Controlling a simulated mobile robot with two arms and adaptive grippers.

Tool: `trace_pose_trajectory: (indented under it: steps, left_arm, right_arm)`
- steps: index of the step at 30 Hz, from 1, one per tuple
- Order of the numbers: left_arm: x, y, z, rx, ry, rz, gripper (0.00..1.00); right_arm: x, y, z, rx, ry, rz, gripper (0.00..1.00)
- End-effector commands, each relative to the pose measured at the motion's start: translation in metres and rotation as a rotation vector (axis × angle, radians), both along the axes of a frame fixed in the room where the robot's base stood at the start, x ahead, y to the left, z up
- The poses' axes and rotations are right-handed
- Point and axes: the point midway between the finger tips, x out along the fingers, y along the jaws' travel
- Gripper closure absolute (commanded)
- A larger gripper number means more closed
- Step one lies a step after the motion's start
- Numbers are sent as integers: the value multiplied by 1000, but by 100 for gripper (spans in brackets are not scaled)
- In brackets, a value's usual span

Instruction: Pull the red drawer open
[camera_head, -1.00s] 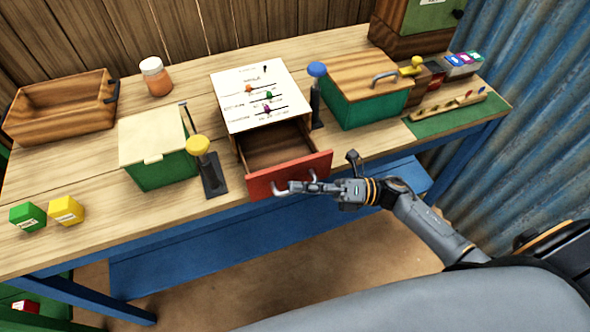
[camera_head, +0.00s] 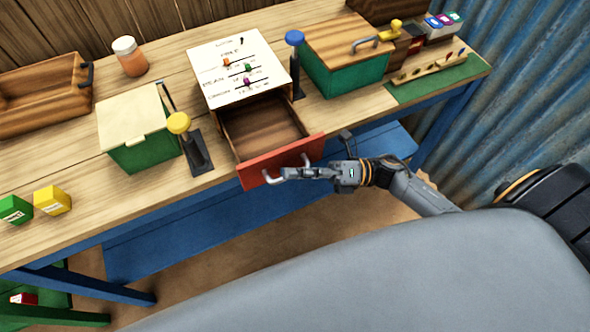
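The red drawer (camera_head: 252,172) stands pulled out of the white-topped box (camera_head: 215,72) on the workbench, and its wooden inside looks empty. Its pale handle (camera_head: 268,178) is on the red front, and its middle is partly hidden by my fingers. My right gripper (camera_head: 290,173) comes in from the right, lies at the handle and looks shut on it. My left gripper is not in view.
A black stand with a yellow knob (camera_head: 178,123) is left of the drawer, by a green box with a cream lid (camera_head: 133,108). A blue-knobbed post (camera_head: 295,38) and a wood-lidded green box (camera_head: 345,78) stand to the right. Free space lies before the bench.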

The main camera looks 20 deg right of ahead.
Motion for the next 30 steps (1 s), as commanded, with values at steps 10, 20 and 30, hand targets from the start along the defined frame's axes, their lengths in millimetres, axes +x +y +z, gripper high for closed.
trace_pose_trajectory:
  steps: [10, 20, 30]
  left_arm:
    - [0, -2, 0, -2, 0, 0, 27]
    - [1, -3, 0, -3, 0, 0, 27]
    - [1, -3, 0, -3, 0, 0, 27]
  right_arm:
    - [-16, -57, -14, -4, 5, -2, 78]
    - [-31, -106, -24, -3, 2, -1, 78]
    - [-33, -112, -25, -1, 0, -1, 78]
